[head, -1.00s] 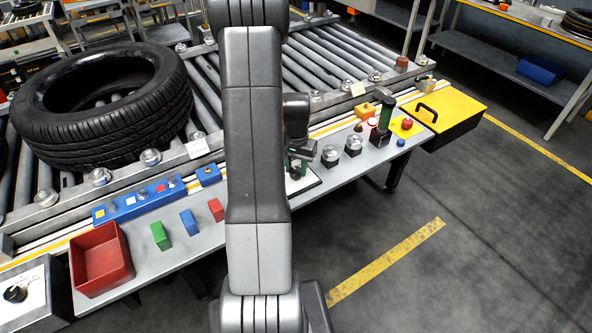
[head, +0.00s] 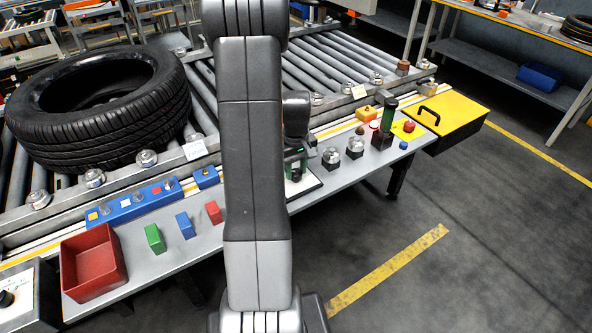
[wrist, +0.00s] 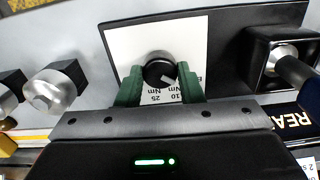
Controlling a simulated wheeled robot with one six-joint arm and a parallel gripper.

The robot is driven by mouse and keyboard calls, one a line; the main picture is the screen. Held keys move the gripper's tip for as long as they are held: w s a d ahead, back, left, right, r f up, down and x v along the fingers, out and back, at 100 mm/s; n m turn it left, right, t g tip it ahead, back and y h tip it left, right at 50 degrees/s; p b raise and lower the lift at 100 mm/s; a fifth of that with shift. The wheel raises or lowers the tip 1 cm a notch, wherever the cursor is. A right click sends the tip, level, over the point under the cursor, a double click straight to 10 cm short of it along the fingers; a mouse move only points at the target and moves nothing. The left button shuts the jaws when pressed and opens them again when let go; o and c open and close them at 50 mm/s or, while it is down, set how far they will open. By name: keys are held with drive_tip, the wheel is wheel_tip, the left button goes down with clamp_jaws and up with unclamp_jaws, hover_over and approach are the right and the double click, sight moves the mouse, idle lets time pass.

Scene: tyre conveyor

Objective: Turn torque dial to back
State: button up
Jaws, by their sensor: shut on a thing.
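The torque dial (wrist: 158,72) is a round black knob on a white plate (wrist: 125,45) in the wrist view. Upside-down "10 Nm" and "25 Nm" marks show on the plate, on the side near my gripper. My gripper (wrist: 159,84) has its two green fingers on either side of the dial and is shut on it. A light mark shows on the dial's lower right. In the head view my gripper (head: 296,165) is partly hidden behind my arm, above the bench strip beside the rollers. The dial cannot be made out there.
Silver knobs on black bases (wrist: 52,88) stand left of the dial in the wrist view; a black housing with a lever (wrist: 285,62) stands close right.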

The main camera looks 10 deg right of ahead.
sight(296, 172)
drive_tip(key=shift+n, duration=0.6)
drive_tip(key=o, duration=1)
drive_tip(key=shift+r, duration=0.1)
wheel_tip(296, 172, up, 14)
drive_tip(key=shift+f, duration=0.25)
